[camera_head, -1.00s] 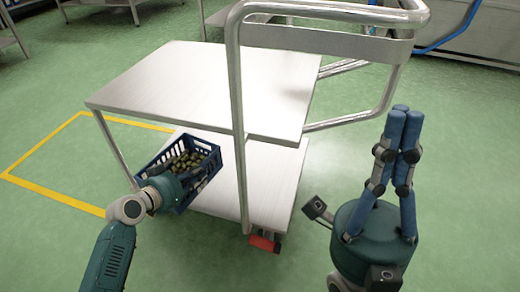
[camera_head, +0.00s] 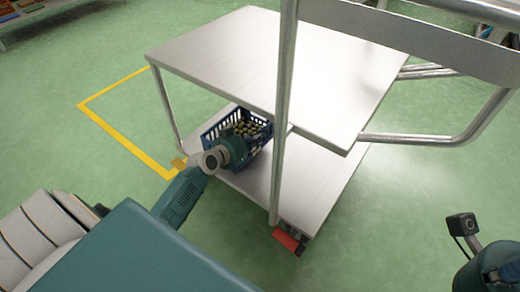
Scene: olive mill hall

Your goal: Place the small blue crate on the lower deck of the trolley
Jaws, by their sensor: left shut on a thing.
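The small blue crate (camera_head: 217,124), holding dark and green olives, is at the left part of the trolley's lower deck (camera_head: 322,185), just under the near edge of the upper deck (camera_head: 265,60). My left gripper (camera_head: 238,150) reaches in from the lower left and is shut on the crate's near side. Its fingertips are hidden. I cannot tell whether the crate's bottom touches the lower deck. Part of my right wrist shows at the lower right corner; its fingers are out of frame.
The trolley's upright post (camera_head: 283,120) stands just right of the crate, and its push handle (camera_head: 485,115) extends to the right. A yellow floor line (camera_head: 125,140) runs left of the trolley. The green floor around is clear. A shelf with goods (camera_head: 40,15) stands far left.

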